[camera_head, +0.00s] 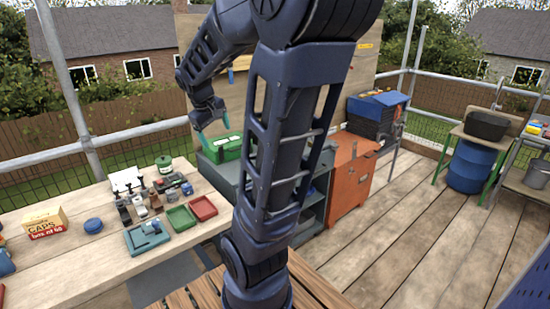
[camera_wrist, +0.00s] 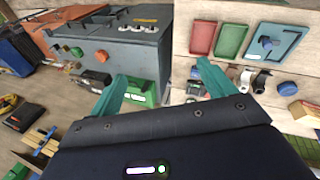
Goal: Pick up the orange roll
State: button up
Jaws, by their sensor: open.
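A small round orange thing (camera_wrist: 102,57), which looks like the orange roll, sits on the grey cabinet in the wrist view, left of my left fingertip. In the head view my arm hides that part of the cabinet. My gripper (camera_wrist: 162,75) has teal fingers spread wide with nothing between them. In the head view my gripper (camera_head: 213,128) hangs above the green case (camera_head: 227,148). The green case (camera_wrist: 140,90) also shows by the left finger in the wrist view.
The wooden table (camera_head: 60,270) on the left bears a red tray (camera_head: 203,208), a green tray (camera_head: 181,218), a teal tray (camera_head: 137,241), a caps box (camera_head: 45,222) and small tools. An orange chest (camera_head: 350,180) stands right of the grey cabinet (camera_head: 230,178).

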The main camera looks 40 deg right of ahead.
jog(key=w+d+f+n+g+h, duration=0.25)
jog(key=w+d+f, duration=0.25)
jog(key=w+d, duration=0.5)
jog(key=w+d+f+n+h, duration=0.2)
jog(key=w+d+f, duration=0.3)
jog(key=d+f, duration=0.3)
jog(key=w+d+f+n+g+h, duration=0.1)
jog(key=w+d+f+n+h, duration=0.2)
jog(key=w+d+f+n, duration=0.2)
jog(key=w+d+f+n+h, duration=0.2)
jog(key=w+d+f+n, duration=0.2)
jog(key=w+d+f, duration=0.3)
jog(key=shift+d+f+g, duration=0.15)
jog(key=shift+d+f, duration=1.05)
jog(key=shift+f, duration=0.2)
jog(key=shift+d+f+g, duration=0.1)
jog(key=shift+d+f, duration=1.05)
jog(key=shift+f, duration=0.25)
jog(key=shift+d+f+h, duration=0.25)
jog(key=shift+d+f, duration=0.1)
jog(key=x, duration=0.5)
jog(key=shift+s+r+x, duration=0.1)
jog(key=shift+x, duration=0.8)
jog(key=shift+s+r+x, duration=0.1)
jog(key=shift+s+x, duration=0.05)
jog(key=shift+x, duration=0.75)
jog(key=shift+s+r+x, duration=0.1)
jog(key=shift+x, duration=0.8)
jog(key=shift+d, duration=0.1)
jog(key=shift+c, duration=0.4)
